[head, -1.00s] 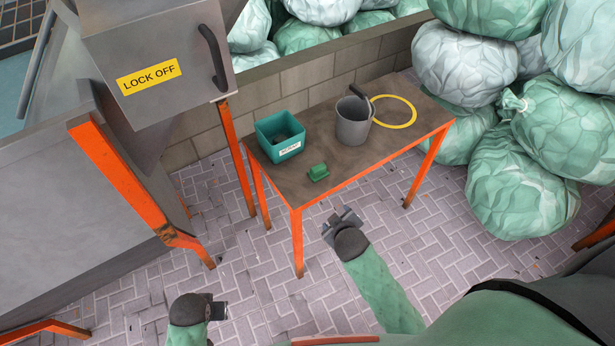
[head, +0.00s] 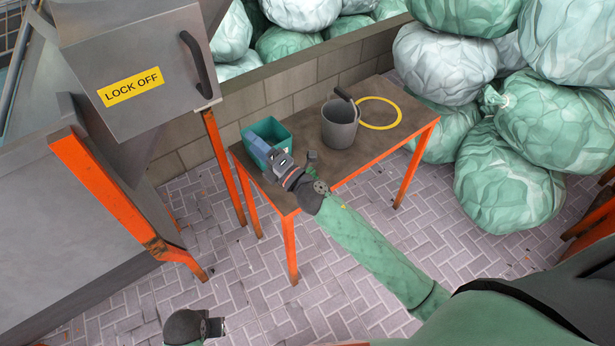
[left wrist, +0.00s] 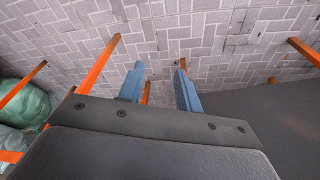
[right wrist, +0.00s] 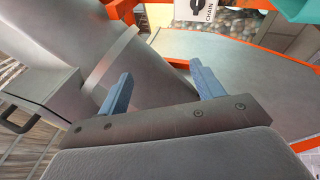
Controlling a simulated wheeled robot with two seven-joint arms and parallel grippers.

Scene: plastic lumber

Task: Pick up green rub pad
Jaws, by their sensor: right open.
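The green rub pad is not visible now. In the head view my right gripper and forearm cover the part of the table (head: 352,164) where it lay. My right gripper (head: 286,158) is over the table's left front part, in front of the teal bin (head: 268,131) and partly covering it. Its fingers are spread with nothing between them in the right wrist view (right wrist: 162,86). My left gripper (head: 215,328) is low at the bottom of the head view, above the paving. In the left wrist view (left wrist: 160,84) its fingers stand apart and empty.
A grey bucket (head: 340,126) and a yellow ring (head: 380,113) are on the table's far right part. A grey machine with a LOCK OFF label (head: 131,86) stands left. Green bags (head: 510,180) are piled right. A block wall (head: 285,93) runs behind the table.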

